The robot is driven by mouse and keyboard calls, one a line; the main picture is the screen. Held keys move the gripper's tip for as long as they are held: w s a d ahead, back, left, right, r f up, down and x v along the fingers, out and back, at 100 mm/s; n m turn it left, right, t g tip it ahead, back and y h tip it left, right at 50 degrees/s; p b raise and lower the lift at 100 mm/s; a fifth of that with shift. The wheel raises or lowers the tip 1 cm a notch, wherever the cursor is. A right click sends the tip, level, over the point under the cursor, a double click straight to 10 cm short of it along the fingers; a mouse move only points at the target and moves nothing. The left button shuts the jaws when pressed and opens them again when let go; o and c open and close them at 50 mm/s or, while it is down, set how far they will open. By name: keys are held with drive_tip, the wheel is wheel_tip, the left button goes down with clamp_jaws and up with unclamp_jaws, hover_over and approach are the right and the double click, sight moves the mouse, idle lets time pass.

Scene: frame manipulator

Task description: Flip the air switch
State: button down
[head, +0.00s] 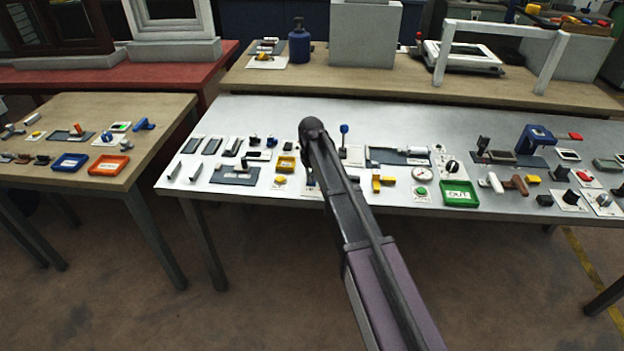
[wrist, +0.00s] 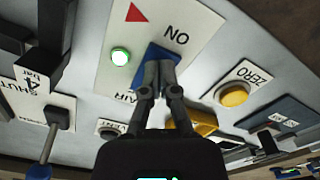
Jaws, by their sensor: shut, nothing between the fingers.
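The air switch is a blue rocker (wrist: 152,52) on a white plate (wrist: 200,20) in the wrist view. The plate carries a red triangle, upside-down ON lettering and partly hidden lettering ending in AIR. A round green light (wrist: 120,57) glows beside the rocker. My gripper (wrist: 157,68) is shut and empty, with its fingertips over the blue rocker and hiding part of it. Whether they touch it is unclear. In the head view my arm reaches over the metal table (head: 370,205) and hides most of the switch.
A yellow ZERO button (wrist: 234,95) sits to the right in the wrist view, with a yellow block (wrist: 205,122) nearer. A dark lever (wrist: 58,118) stands left. In the head view a green OUT tray (head: 459,194) and several controls crowd the table.

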drive_tip(key=shift+r, duration=0.1)
drive_tip(key=shift+r+p, duration=3.4)
drive_tip(key=shift+p, duration=0.15)
drive_tip(key=s+d+r+m, duration=0.1)
drive_tip(key=s+d+m, duration=0.4)
drive_tip(key=s+d, duration=1.8)
drive_tip(key=s+p, duration=0.1)
drive_tip(key=s, duration=0.2)
drive_tip(key=shift+m, duration=0.3)
